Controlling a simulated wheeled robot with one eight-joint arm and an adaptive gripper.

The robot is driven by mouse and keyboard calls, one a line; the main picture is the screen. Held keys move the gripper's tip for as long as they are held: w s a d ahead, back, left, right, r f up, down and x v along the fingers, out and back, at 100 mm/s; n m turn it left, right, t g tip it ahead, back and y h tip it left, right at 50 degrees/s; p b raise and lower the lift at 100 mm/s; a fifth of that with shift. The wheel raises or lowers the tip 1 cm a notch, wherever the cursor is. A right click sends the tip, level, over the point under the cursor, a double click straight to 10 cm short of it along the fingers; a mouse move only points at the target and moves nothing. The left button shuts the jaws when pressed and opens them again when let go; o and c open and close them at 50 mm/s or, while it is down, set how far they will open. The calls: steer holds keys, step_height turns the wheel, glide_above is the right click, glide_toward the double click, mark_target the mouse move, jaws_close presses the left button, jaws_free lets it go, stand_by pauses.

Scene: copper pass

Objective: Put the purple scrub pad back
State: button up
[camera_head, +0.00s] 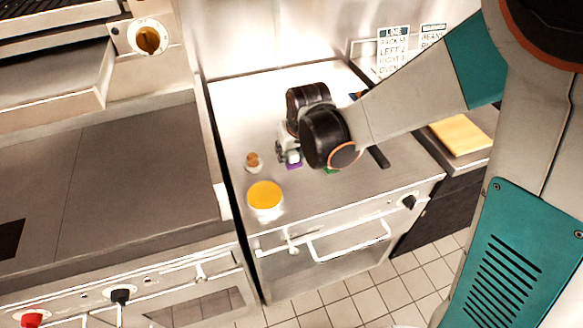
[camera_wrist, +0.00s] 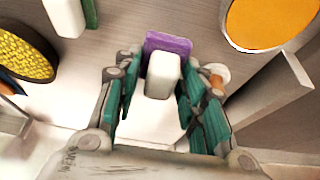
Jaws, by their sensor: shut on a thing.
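The purple scrub pad (camera_wrist: 172,43) has a white block-shaped grip (camera_wrist: 163,76) and sits between my gripper's fingers in the wrist view. My gripper (camera_wrist: 155,88) is shut on the white grip, with a green-lined finger on each side. In the head view, my gripper (camera_head: 289,153) is low over the steel counter, and a bit of the purple pad (camera_head: 293,164) shows beneath it. I cannot tell whether the pad touches the counter.
A container with an orange-yellow top (camera_head: 265,196) and a small brown-topped shaker (camera_head: 253,161) stand left of my gripper. A green pad with a white grip (camera_wrist: 69,14) and a yellow round thing (camera_wrist: 24,56) lie on the other side. A yellow board (camera_head: 460,134) is farther right.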

mark_target(292, 164)
steer(key=shift+f+b, duration=1.55)
steer(key=shift+f, duration=0.95)
steer(key=shift+f, duration=0.15)
steer(key=o, duration=1)
steer(key=shift+o, duration=0.2)
steer(key=shift+r, duration=0.25)
steer(key=p+v, duration=0.8)
steer(key=v, duration=0.4)
steer(key=shift+f, duration=0.1)
